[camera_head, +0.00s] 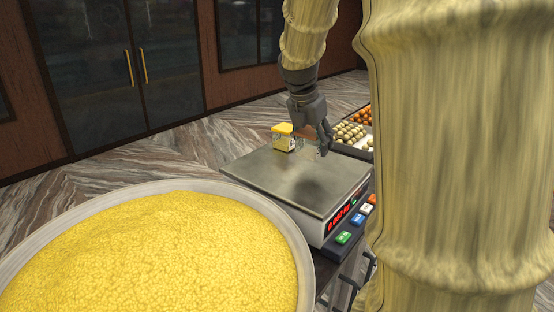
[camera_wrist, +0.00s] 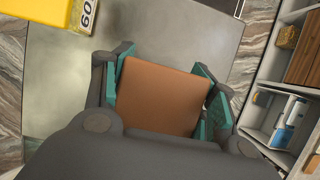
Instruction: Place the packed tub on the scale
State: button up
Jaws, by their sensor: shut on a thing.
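My gripper (camera_head: 318,142) points down over the back part of the scale's steel plate (camera_head: 290,180). It is shut on a tub with a flat brown square lid (camera_wrist: 160,95), gripped between the green finger pads in the wrist view. In the head view the tub (camera_head: 305,131) is partly hidden by the fingers.
A yellow-lidded clear box (camera_head: 283,138) stands at the plate's back edge; its label shows in the wrist view (camera_wrist: 86,16). Trays of round sweets (camera_head: 350,133) are behind on the right. A large bowl of yellow grains (camera_head: 160,255) fills the front left. Coloured buttons (camera_head: 357,219) line the scale's front.

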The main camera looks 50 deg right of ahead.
jog(key=shift+w+a+f+b, duration=0.15)
jog(key=shift+w+b, duration=0.15)
jog(key=shift+b, duration=0.3)
jog(key=b, duration=0.5)
send_over(261, 161)
jog(key=a, duration=0.1)
jog(key=shift+s+a+f, duration=0.1)
jog(key=shift+s+f, duration=0.35)
jog(key=shift+f, duration=0.05)
jog(key=shift+w+a, duration=0.15)
jog(key=shift+a, duration=0.05)
jog(key=shift+w+a, duration=0.15)
jog(key=shift+w, duration=0.05)
notch_tip(261, 161, down, 3)
jog(key=shift+f+p, duration=0.2)
jog(key=shift+p, duration=0.7)
jog(key=o, duration=0.4)
jog(key=shift+s, duration=0.1)
jog(key=o, duration=0.5)
jog(key=shift+o, duration=0.2)
